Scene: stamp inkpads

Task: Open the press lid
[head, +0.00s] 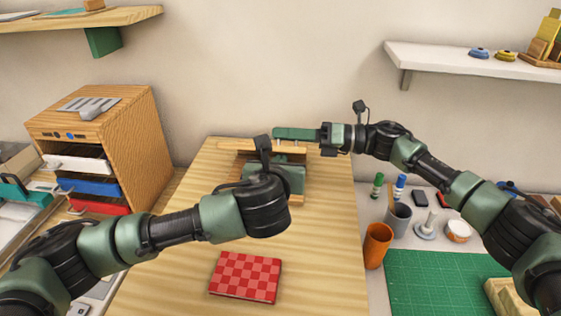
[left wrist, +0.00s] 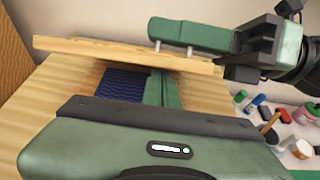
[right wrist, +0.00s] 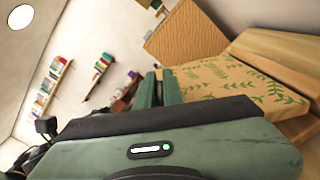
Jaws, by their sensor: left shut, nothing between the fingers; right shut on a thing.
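The wooden press lid (head: 232,146) shows as a thin plank at the back of the table, above the press base (head: 240,157). In the left wrist view the lid (left wrist: 110,50) is nearly edge-on, with a blue ridged pad (left wrist: 122,82) below it. A green handle (left wrist: 190,33) stands on the lid on two pale posts.
A red checkered block (head: 246,277) lies at the table front. A wooden drawer cabinet (head: 130,130) stands at left. An orange cup (head: 377,246), a grey cup (head: 398,221) and a green cutting mat (head: 435,280) are at right. The table around the red block is clear.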

